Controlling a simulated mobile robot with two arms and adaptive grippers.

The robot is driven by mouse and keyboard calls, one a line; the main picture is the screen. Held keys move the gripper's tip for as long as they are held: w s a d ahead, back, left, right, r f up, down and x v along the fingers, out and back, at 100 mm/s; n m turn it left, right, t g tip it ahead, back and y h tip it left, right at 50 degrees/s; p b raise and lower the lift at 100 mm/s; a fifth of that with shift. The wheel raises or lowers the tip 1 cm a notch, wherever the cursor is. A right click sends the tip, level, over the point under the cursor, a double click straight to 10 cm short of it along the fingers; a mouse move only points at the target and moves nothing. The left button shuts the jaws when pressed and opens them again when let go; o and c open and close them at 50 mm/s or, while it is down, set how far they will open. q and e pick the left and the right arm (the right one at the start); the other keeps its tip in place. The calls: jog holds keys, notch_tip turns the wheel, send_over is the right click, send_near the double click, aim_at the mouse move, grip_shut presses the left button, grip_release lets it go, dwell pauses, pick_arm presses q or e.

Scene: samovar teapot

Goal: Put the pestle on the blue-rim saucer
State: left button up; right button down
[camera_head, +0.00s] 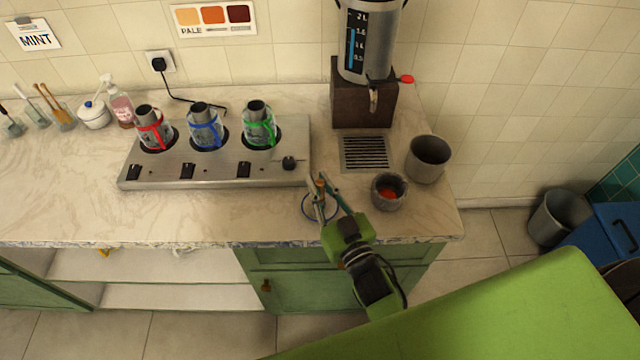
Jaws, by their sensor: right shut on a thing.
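The blue-rim saucer (305,212) lies on the counter near its front edge, partly hidden by my right gripper. My right gripper (321,184) reaches over the saucer from the front and is shut on the pestle (320,187). Only a small brownish part of the pestle shows between the fingers. It appears over the saucer, but I cannot tell whether it touches it. My left gripper is not in view.
A grey mortar-like bowl (389,203) with red contents stands right of the gripper. A larger grey pot (428,160) is behind it. A steel burner unit (215,170) with several glass-bodied pots is at left. The samovar (362,95) stands behind a drain grille (365,153).

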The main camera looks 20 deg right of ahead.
jog(key=shift+f, duration=0.1)
jog(key=c, duration=2)
grip_release()
jog(key=shift+s+d+f+b, duration=0.1)
jog(key=shift+s+d+b, duration=0.25)
jog(key=shift+s, duration=1.65)
jog(key=shift+s+d+b, duration=0.1)
jog(key=shift+s+b, duration=0.45)
jog(key=shift+s, duration=1.45)
jog(key=shift+s+d+f+b, duration=0.1)
jog(key=shift+s+d+b, duration=0.25)
jog(key=shift+s, duration=1.65)
jog(key=shift+a, duration=0.1)
